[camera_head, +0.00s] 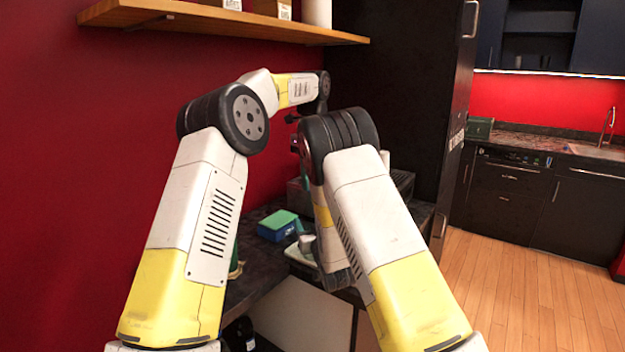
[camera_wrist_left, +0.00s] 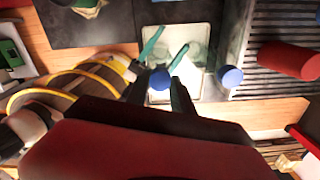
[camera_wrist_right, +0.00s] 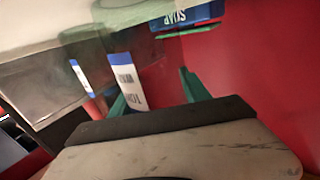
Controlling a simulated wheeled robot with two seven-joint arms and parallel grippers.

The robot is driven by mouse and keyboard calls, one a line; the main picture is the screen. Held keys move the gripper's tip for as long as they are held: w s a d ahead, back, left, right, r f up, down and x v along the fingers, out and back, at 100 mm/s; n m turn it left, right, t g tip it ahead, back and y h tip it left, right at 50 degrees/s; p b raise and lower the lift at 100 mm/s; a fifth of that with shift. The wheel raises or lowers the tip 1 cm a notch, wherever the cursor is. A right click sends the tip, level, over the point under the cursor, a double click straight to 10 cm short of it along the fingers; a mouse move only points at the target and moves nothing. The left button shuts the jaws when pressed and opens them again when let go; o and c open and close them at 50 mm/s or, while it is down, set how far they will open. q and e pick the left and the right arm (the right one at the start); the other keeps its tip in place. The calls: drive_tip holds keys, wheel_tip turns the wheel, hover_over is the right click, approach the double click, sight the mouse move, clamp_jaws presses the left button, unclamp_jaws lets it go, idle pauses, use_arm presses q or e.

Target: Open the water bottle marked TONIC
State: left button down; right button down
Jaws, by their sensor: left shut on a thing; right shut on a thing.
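In the right wrist view a clear bottle (camera_wrist_right: 151,75) with a white, blue-edged label stands between the green fingers of my right gripper (camera_wrist_right: 157,93), which is shut on it. The label's lettering is turned and blurred, and looks like TONIC. In the left wrist view a round blue cap (camera_wrist_left: 159,79), seen from above, lies between the green fingers of my left gripper (camera_wrist_left: 166,70), which is shut on it.
A second blue cap (camera_wrist_left: 230,76) is close on the right. A SOAP label (camera_wrist_right: 186,17) and another labelled bottle (camera_wrist_right: 82,78) show nearby. A red cylinder (camera_wrist_left: 288,60) lies on a ribbed grey surface. A blue-green box (camera_head: 278,226) sits on the counter, below a wooden shelf (camera_head: 225,24).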

use_arm(q)
drive_tip(key=n, duration=0.4)
drive_tip(key=shift+n, duration=0.4)
drive_tip(key=n, duration=0.4)
drive_tip(key=shift+n, duration=0.3)
drive_tip(key=n, duration=0.4)
drive_tip(key=shift+n, duration=0.3)
drive_tip(key=n, duration=1.3)
drive_tip(key=shift+r+n, duration=0.1)
drive_tip(key=shift+n, duration=0.2)
drive_tip(key=n, duration=0.7)
drive_tip(key=shift+n, duration=0.3)
